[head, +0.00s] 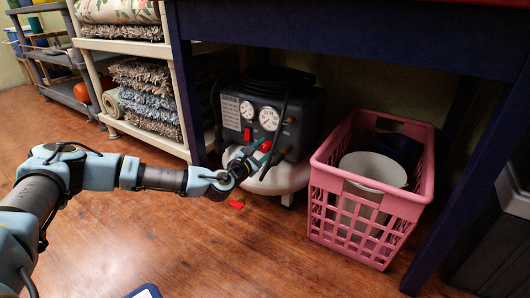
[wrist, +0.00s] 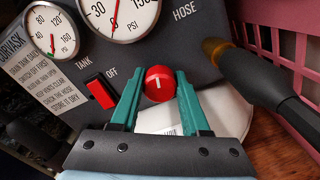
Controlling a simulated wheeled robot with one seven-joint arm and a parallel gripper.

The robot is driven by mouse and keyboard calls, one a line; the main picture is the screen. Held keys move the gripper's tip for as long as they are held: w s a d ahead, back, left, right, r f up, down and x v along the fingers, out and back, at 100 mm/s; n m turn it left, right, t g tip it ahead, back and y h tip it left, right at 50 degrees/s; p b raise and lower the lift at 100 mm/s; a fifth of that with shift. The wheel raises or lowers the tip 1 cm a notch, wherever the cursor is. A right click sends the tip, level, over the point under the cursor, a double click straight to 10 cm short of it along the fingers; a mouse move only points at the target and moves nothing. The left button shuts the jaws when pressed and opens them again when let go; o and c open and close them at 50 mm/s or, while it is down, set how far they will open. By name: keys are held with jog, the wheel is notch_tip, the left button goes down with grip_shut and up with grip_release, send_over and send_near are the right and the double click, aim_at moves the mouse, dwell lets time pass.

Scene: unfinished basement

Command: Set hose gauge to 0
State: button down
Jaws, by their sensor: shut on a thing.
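The compressor (head: 290,103) stands under the table, with two round white gauges on its dark panel. The HOSE gauge (head: 269,118) is the right one; in the wrist view it (wrist: 122,12) is cut off at the top, and a thin red needle part shows near its lower middle. The TANK gauge (wrist: 52,30) is at left. The red round knob (wrist: 159,84), with a white mark pointing roughly up, sits below the HOSE gauge. My gripper (wrist: 158,92) is shut on this knob, one teal finger on each side. The red rocker switch (wrist: 101,94) is left of the fingers.
A pink basket (head: 363,228) with a white bucket (head: 374,170) stands close on the right. A hose or handle with a brass collar (wrist: 216,50) reaches past the panel's right side. A shelf of folded rugs (head: 148,92) is at left. The wooden floor in front is mostly clear.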

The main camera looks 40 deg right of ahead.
jog(key=shift+n+b, duration=0.65)
jog(key=shift+n, duration=0.95)
jog(key=shift+c, duration=1.9)
grip_release()
jog(key=p+v, duration=0.4)
jog(key=v, duration=0.7)
